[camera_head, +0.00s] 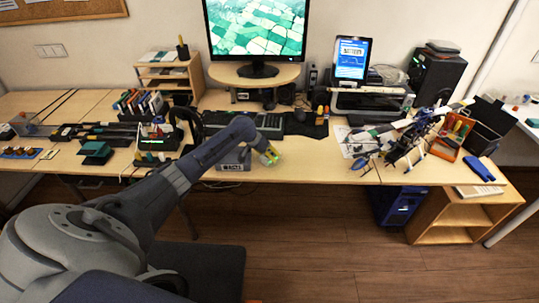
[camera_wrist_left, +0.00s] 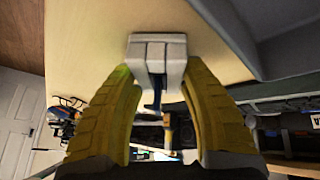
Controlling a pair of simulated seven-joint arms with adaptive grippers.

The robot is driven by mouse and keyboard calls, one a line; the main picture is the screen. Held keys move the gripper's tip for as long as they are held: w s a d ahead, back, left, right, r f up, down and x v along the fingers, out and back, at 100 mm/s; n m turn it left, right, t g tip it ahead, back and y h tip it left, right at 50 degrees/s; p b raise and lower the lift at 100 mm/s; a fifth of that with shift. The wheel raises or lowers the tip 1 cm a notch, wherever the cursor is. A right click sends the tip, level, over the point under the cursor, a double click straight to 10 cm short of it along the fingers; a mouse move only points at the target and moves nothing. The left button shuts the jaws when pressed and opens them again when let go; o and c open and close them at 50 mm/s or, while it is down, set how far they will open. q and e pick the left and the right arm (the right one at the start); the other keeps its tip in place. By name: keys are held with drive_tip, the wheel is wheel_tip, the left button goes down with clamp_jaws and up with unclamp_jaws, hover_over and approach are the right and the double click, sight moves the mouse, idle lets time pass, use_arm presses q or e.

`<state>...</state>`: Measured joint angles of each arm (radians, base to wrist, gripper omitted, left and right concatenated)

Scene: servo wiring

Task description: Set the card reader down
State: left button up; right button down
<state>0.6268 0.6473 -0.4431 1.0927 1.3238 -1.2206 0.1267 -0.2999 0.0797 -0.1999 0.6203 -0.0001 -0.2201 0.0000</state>
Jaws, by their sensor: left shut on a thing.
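My left gripper (camera_head: 269,156) is over the front part of the desk, right of the middle of the arm's reach. In the left wrist view its yellow fingers (camera_wrist_left: 157,76) are shut on a small white block with grooves, which looks to be the card reader (camera_wrist_left: 158,48). The block is close to the pale wood desk top (camera_wrist_left: 95,30); I cannot tell whether it touches it. In the head view the card reader is too small or hidden to make out. My right gripper is not in view.
A grey labelled box (camera_head: 234,163) sits beside the gripper, partly behind my arm. A keyboard (camera_head: 268,122) and monitor (camera_head: 256,32) are behind. A model helicopter (camera_head: 408,140) stands to the right. Bare desk lies between the gripper and the helicopter.

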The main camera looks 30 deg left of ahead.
use_arm(q)
drive_tip(key=shift+f, duration=0.15)
drive_tip(key=o, duration=1.3)
drive_tip(key=shift+v, duration=6.15)
drive_tip(key=shift+o, duration=0.3)
drive_tip(key=shift+w, duration=0.1)
